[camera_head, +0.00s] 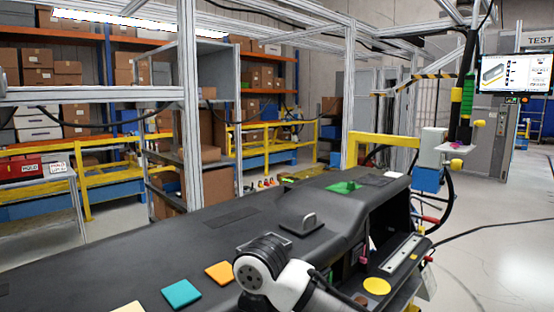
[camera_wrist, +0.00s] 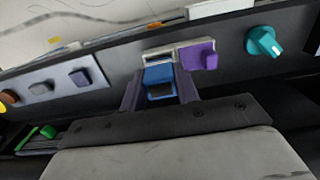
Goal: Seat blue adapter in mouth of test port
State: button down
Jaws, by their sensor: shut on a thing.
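My gripper (camera_wrist: 159,92) is shut on the blue adapter (camera_wrist: 158,76) in the wrist view, with a dark finger on each side. A pale rectangular frame (camera_wrist: 152,57), which looks like the test port, lies just beyond the adapter on the dark panel. The adapter's far end is at or very near the frame's left part. I cannot tell whether it is inside the mouth or only in front of it. A purple block (camera_wrist: 199,56) covers the frame's right part. In the head view my arm hides the gripper and adapter.
A teal knob (camera_wrist: 263,42) is right of the port, and a grey plate (camera_wrist: 62,83) with small blocks is left. The head view shows the black dashboard (camera_head: 130,240) with orange (camera_head: 219,273) and teal (camera_head: 181,293) squares, a grey handle (camera_head: 300,224) and a yellow disc (camera_head: 376,286).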

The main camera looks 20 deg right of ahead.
jog(key=shift+s+a+r, duration=0.2)
jog(key=shift+s+r, duration=0.1)
jog(key=shift+r, duration=0.2)
jog(key=shift+w+d, duration=0.1)
jog(key=shift+w, duration=0.05)
jog(key=shift+w+d+f+p, duration=0.15)
jog(key=shift+w+d+p, duration=0.05)
jog(key=shift+w+p, duration=0.15)
jog(key=shift+s+p, duration=0.1)
jog(key=shift+p, duration=0.25)
dwell(0.4)
jog(key=shift+s+a+f+b, duration=0.15)
jog(key=shift+s+f+b, duration=0.05)
jog(key=shift+f+b, duration=0.4)
jog(key=shift+s+a+f+b, duration=0.15)
jog(key=shift+f+b, duration=0.2)
jog(key=shift+f, duration=0.3)
jog(key=c, duration=1)
grip_release()
jog(key=shift+o, duration=0.2)
